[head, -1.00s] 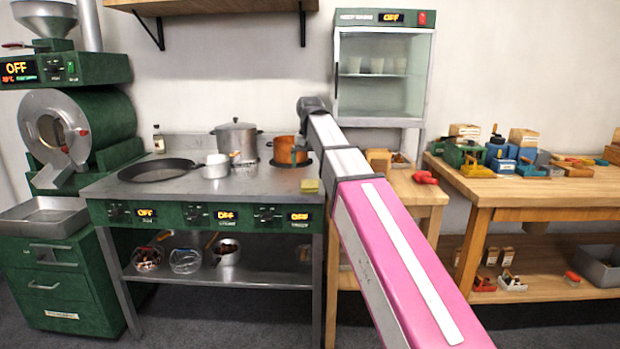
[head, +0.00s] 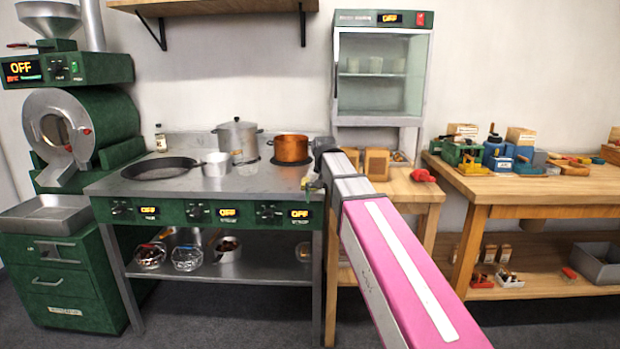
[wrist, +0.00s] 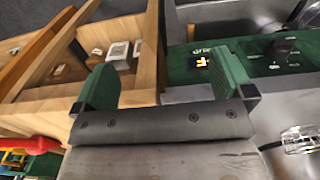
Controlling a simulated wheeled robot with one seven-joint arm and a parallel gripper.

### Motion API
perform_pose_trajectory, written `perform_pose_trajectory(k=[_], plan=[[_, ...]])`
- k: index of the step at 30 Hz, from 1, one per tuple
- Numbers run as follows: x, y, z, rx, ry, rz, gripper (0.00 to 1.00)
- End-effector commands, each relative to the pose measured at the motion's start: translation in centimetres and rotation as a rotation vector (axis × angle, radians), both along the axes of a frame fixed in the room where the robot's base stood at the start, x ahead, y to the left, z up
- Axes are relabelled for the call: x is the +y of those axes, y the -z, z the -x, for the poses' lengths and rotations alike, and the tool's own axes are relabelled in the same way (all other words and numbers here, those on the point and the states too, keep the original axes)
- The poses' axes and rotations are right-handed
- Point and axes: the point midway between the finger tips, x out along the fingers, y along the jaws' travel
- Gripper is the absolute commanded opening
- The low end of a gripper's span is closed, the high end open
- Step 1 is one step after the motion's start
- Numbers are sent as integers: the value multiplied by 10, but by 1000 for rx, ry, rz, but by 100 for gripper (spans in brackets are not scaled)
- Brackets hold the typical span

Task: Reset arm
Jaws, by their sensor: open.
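My gripper (wrist: 165,95) shows in the wrist view with its two green fingers spread wide apart and nothing between them. Beyond the fingers are the wooden table's side and the green front of the stove. In the head view my pink and grey arm reaches up from the lower right, and its end is near the right edge of the stove top. The fingers are hard to make out in the head view.
The steel stove (head: 260,188) holds a frying pan (head: 161,168), a silver pot (head: 238,139) and a copper pot (head: 291,149). A wooden table (head: 405,190) stands to its right, with a glass-front cabinet (head: 382,80) behind. A workbench (head: 480,187) with several tools is further right.

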Motion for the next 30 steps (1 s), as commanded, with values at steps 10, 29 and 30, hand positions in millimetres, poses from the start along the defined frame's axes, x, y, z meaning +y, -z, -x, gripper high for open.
perform_pose_trajectory(k=[10, 29, 30], plan=[[-56, 130, 44, 3, -6, 1, 99], [-136, 298, 161, -1, -21, 0, 99], [-138, 302, 166, -3, -21, 0, 99]])
